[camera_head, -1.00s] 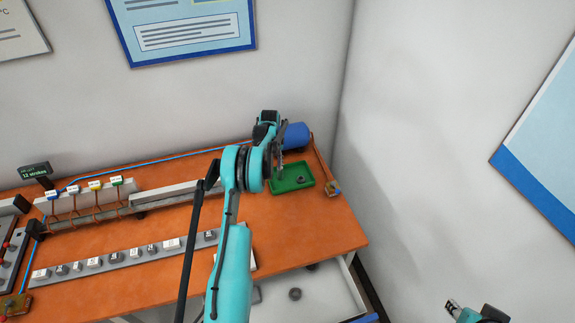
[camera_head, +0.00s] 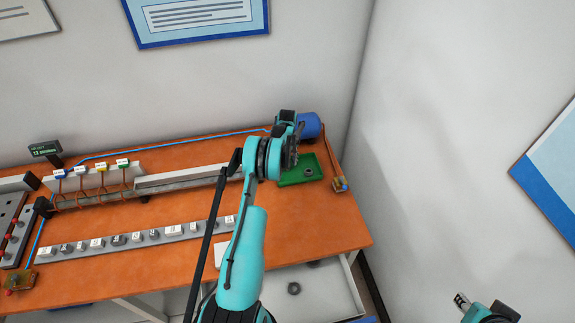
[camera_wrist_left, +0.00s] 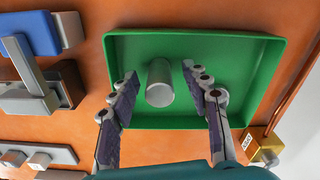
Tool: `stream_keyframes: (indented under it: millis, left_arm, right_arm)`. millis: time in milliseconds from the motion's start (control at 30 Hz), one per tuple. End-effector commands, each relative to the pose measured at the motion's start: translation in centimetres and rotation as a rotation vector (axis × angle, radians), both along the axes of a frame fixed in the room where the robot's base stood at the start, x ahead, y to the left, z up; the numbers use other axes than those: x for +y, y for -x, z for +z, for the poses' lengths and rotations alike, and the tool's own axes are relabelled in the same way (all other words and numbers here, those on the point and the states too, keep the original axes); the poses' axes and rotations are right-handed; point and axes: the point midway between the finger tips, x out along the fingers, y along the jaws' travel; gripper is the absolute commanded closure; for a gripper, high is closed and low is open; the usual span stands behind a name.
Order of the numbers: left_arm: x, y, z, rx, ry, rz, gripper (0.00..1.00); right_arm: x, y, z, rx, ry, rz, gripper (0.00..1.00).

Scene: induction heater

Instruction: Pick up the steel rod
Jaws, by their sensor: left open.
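The steel rod (camera_wrist_left: 159,82) is a short silver cylinder in the green tray (camera_wrist_left: 262,60). In the head view it is a small grey shape (camera_head: 308,172) in the tray (camera_head: 288,180) at the table's right end. My left gripper (camera_head: 297,150) is above the tray. In the left wrist view its two dark-padded fingers (camera_wrist_left: 160,98) are spread, with the rod seen between and beyond their tips. I see no contact with the rod. My right gripper (camera_head: 461,301) is at the lower right, away from the table; its finger gap is too small to judge.
A brass block (camera_head: 340,184) sits to the tray's right. A grey strip with labelled pieces (camera_head: 140,238) runs along the table front, and a long grey bar (camera_head: 185,178) lies behind it. A wall rises close on the right.

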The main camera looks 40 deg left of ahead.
Motion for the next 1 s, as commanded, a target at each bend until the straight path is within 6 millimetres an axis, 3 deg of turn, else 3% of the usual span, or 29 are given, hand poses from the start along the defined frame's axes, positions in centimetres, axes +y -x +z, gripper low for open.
stream_keyframes:
  millis: [167,333,767,1000]
  left_arm:
    - [0.0,0.0,0.0,0.000,0.000,0.000,0.55]
    - [0.0,0.0,0.0,0.000,0.000,0.000,1.00]
    - [0.0,0.0,0.5,0.000,0.000,0.000,1.00]
    - [0.0,0.0,3.6,0.000,0.000,0.000,1.00]
  right_arm:
    - [0.0,0.0,0.0,0.000,0.000,0.000,0.68]
    - [0.0,0.0,0.0,0.000,0.000,0.000,0.68]
    - [0.0,0.0,0.0,0.000,0.000,0.000,0.68]
    - [0.0,0.0,0.1,0.000,0.000,0.000,0.68]
